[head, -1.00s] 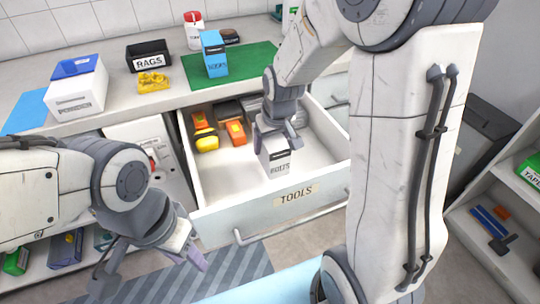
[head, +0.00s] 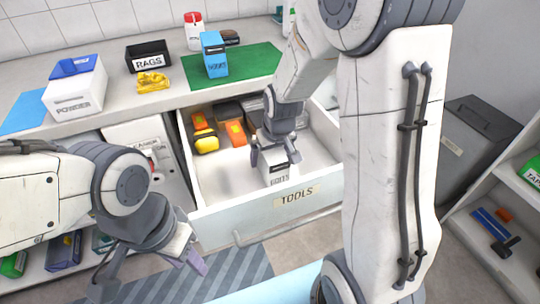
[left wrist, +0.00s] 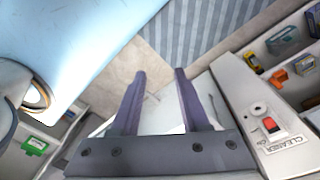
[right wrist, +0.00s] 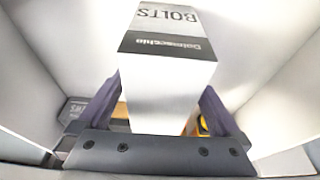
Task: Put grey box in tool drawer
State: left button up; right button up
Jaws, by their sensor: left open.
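The grey-and-white box marked BOLTS (head: 277,178) is inside the open tool drawer (head: 245,217), close behind the front panel marked TOOLS. The panel hides its lower part. My right gripper (head: 275,160) is above the box, its fingers spread to either side. In the right wrist view the box (right wrist: 168,92) stands between the two parted fingers; contact with them cannot be seen. My left gripper (head: 150,275) is open and empty, outside the drawer at its front left.
The drawer also holds orange and yellow tools (head: 206,141) and dark items at the back left. The counter above carries a powder box (head: 78,95), a rags bin (head: 148,57) and a blue box (head: 214,55). A shelf (head: 500,215) stands at right.

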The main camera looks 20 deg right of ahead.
jog(key=shift+r, duration=0.3)
jog(key=p+v, duration=0.3)
jog(key=v, duration=0.8)
jog(key=shift+r, duration=0.15)
jog(key=shift+s+a+r, duration=0.15)
jog(key=shift+s+a, duration=0.1)
jog(key=s+a+n, duration=0.1)
jog(key=s+a, duration=0.3)
jog(key=s, duration=0.1)
jog(key=s+a+n+g, duration=0.1)
jog(key=s+a+n, duration=0.1)
jog(key=s+a, duration=0.2)
jog(key=s+a+n+g+y, duration=0.1)
jog(key=s+a+n, duration=0.1)
jog(key=s+a, duration=0.2)
jog(key=shift+s+a+f, duration=0.15)
jog(key=shift+s+a, duration=0.05)
jog(key=shift+s, duration=0.3)
jog(key=shift+s+a+f, duration=0.1)
jog(key=shift+s+a, duration=0.1)
jog(key=shift+s, duration=0.35)
jog(key=s, duration=0.2)
jog(key=s+n+g, duration=0.1)
jog(key=s+a+n, duration=0.1)
jog(key=s, duration=0.1)
jog(key=shift+s+f, duration=0.25)
jog(key=shift+s, duration=0.1)
jog(key=shift+r, duration=0.1)
